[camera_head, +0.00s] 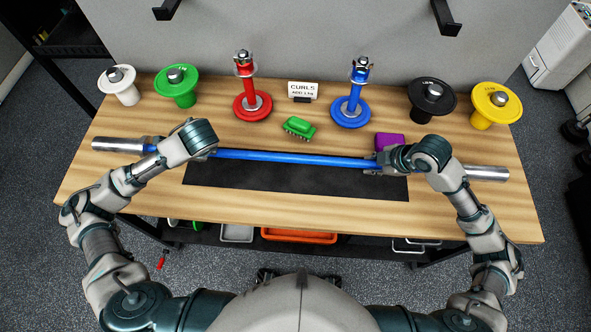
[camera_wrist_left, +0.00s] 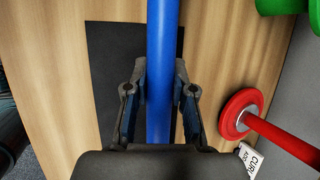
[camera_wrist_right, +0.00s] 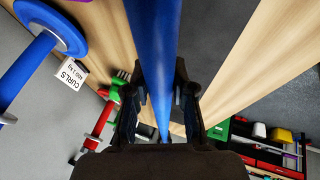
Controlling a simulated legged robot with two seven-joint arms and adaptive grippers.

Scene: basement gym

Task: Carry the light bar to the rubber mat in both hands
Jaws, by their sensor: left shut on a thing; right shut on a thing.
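The light bar (camera_head: 285,157) is blue with silver sleeves at both ends. It spans the table nearly level in the head view, its right end slightly lower in the picture. My left gripper (camera_head: 208,152) is shut on the bar's left part, and the blue shaft runs between its fingers in the left wrist view (camera_wrist_left: 159,95). My right gripper (camera_head: 380,160) is shut on the bar's right part, seen also in the right wrist view (camera_wrist_right: 160,85). The black rubber mat (camera_head: 290,182) lies on the table; the bar passes across its back part in the picture. The gap beneath is hard to judge.
Behind the bar stand a red stand (camera_head: 252,104), a blue stand (camera_head: 350,112), a CURLS sign (camera_head: 303,90) and white, green, black and yellow plates on posts. A green object (camera_head: 299,127) and a purple block (camera_head: 388,140) sit close behind the bar. The wooden table's (camera_head: 480,215) front strip is clear.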

